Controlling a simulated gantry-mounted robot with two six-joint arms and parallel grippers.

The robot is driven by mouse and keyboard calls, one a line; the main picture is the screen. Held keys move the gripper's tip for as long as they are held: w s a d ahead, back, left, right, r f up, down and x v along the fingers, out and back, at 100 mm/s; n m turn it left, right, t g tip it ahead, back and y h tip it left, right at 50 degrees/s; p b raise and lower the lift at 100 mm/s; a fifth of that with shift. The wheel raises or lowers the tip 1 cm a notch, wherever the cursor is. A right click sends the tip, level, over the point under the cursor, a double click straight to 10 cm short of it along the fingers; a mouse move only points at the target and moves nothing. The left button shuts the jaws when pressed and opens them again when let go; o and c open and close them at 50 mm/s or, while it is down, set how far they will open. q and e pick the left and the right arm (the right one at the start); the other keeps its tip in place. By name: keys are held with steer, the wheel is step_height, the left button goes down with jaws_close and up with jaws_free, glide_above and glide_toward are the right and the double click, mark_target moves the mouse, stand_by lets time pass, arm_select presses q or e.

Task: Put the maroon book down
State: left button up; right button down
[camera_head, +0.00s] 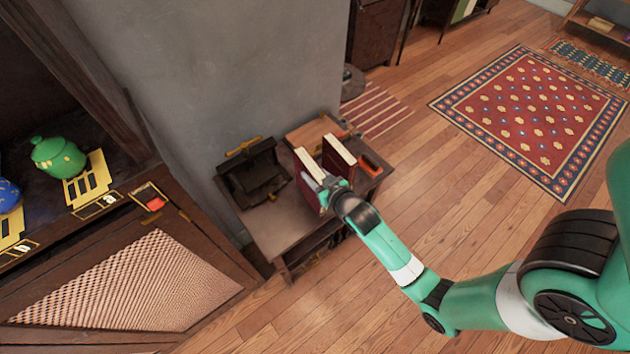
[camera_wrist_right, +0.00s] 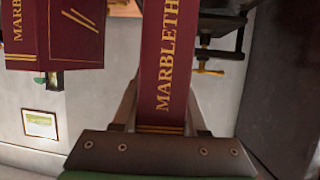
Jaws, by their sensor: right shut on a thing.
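My right gripper (camera_head: 333,184) is over the small wooden table and shut on a maroon book (camera_head: 308,182), the left of two there. In the right wrist view my right gripper (camera_wrist_right: 160,115) has a finger on each side of the maroon book (camera_wrist_right: 164,60), whose spine shows gold letters. The book stands roughly upright; I cannot tell whether its lower edge touches the table. A second maroon book (camera_head: 338,153) stands just to its right, and shows at upper left in the right wrist view (camera_wrist_right: 75,35). My left gripper is out of view.
The small wooden table (camera_head: 272,222) has clear top at its front left. A black press (camera_head: 256,178) with a brass handle stands at its left, an orange item (camera_head: 370,164) at its right.

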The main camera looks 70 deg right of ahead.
steer(key=shift+d+f+b, duration=0.2)
steer(key=shift+f+b, duration=0.2)
steer(key=shift+f, duration=0.55)
steer(key=shift+d+f+b, duration=0.15)
steer(key=shift+f+b, duration=0.25)
steer(key=shift+f, duration=0.6)
steer(key=shift+c, duration=2.2)
jaws_free()
steer(key=shift+f, duration=0.1)
steer(key=p+v, duration=0.2)
steer(key=v, duration=1)
